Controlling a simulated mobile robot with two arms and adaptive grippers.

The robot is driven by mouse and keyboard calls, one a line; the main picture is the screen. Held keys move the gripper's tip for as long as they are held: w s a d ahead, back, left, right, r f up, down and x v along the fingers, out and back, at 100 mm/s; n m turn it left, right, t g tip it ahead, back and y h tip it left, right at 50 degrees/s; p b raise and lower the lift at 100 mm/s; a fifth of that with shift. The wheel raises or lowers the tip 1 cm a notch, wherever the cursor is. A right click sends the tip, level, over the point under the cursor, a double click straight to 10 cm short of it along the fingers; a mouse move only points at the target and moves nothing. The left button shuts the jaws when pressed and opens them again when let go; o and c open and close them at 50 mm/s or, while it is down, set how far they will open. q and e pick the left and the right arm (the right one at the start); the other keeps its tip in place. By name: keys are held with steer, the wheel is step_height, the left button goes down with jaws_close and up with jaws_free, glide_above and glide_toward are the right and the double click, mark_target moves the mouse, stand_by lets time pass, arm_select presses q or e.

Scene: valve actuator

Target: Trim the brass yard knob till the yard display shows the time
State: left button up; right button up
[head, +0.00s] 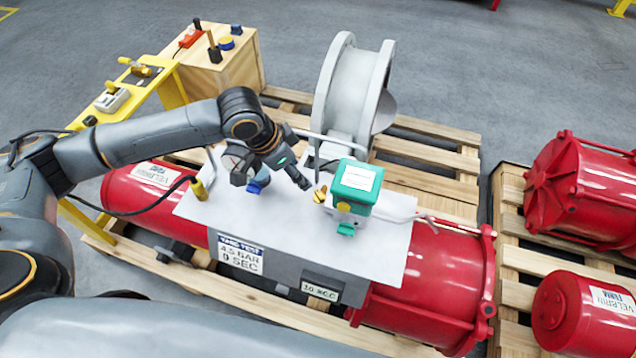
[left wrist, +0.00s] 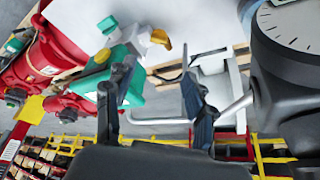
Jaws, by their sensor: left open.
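The small brass knob (head: 320,193) sits on the left side of a green-topped unit (head: 357,180) on the grey plate. In the left wrist view the brass knob (left wrist: 160,39) is beyond my fingertips, apart from them. My left gripper (head: 304,184) is just left of the knob in the head view; its two fingers (left wrist: 156,76) are spread and empty in the left wrist view. The display (head: 320,291) on the front of the plate's housing appears to read 10 SEC. The sign beside it (head: 240,253) reads 4.5 BAR, 9 SEC. My right gripper is not seen.
A round gauge (left wrist: 292,25) is close at the right in the left wrist view. A yellow fitting (head: 200,189) stands at the plate's left. A big grey flanged ring (head: 342,90) rises behind. Red cylinders (head: 580,190) lie on a pallet at right. A wooden box (head: 225,68) stands behind left.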

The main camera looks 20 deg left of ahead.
arm_select(q)
glide_toward(319, 195)
steer(key=f, duration=0.1)
steer(key=x, duration=0.6)
steer(key=shift+w+r, duration=0.1)
steer(key=shift+w, duration=0.05)
steer(key=shift+w+d+f, duration=0.1)
steer(key=shift+d+f, duration=0.05)
steer(key=shift+f, duration=0.35)
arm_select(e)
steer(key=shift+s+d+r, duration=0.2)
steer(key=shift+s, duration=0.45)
arm_select(q)
steer(key=shift+c, duration=1)
jaws_close()
steer(key=n+p, duration=0.1)
steer(key=p, duration=0.1)
steer(key=n+p, duration=0.1)
steer(key=p, duration=0.2)
steer(key=shift+d+r+n+t+y, duration=0.25)
steer(key=shift+r+n+t+y, duration=0.05)
steer(key=shift+n+y, duration=0.1)
steer(key=shift+f+n+p, duration=0.1)
steer(key=shift+n+p, duration=0.5)
steer(key=shift+p, duration=0.15)
steer(key=shift+f+y, duration=0.2)
steer(key=shift+y, duration=0.1)
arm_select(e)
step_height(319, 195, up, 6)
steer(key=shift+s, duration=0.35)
